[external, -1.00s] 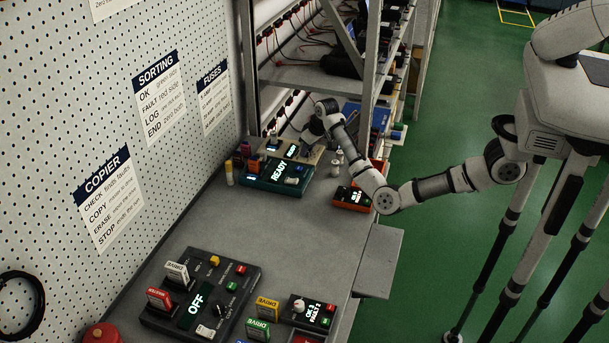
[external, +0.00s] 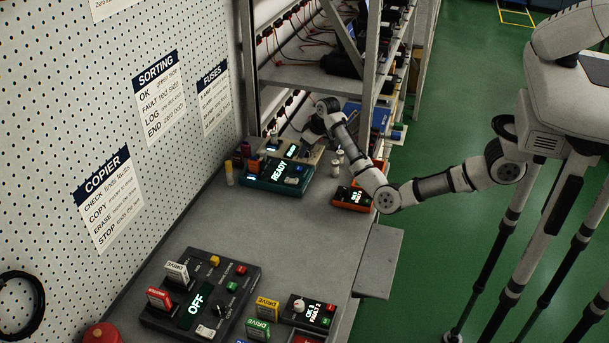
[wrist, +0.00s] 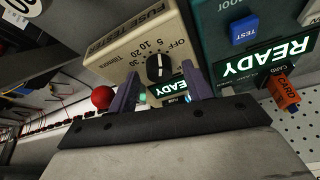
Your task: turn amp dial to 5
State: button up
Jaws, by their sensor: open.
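The beige fuse tester (wrist: 130,50) fills the upper middle of the wrist view. Its black amp dial (wrist: 158,68) is ringed by the labels OFF, 5, 10, 20 and 30. The dial's white mark seems to point up, near the 5 label; its exact setting is hard to read. My gripper (wrist: 160,86) is open, with one finger left and one right of the dial in the picture. I cannot tell whether either finger touches it. In the external view my gripper (external: 309,136) is over the far end of the bench, and the dial cannot be made out.
A teal device (wrist: 255,35) with a READY screen and a blue TEST button stands right beside the tester. An orange card (wrist: 283,92) sits at its edge. A red ball-shaped knob (wrist: 102,97) is left of my fingers. A shelf rack (external: 310,78) stands behind.

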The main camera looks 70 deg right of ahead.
jog(key=v, duration=1.3)
jog(key=shift+r, duration=0.35)
jog(key=shift+s, duration=0.1)
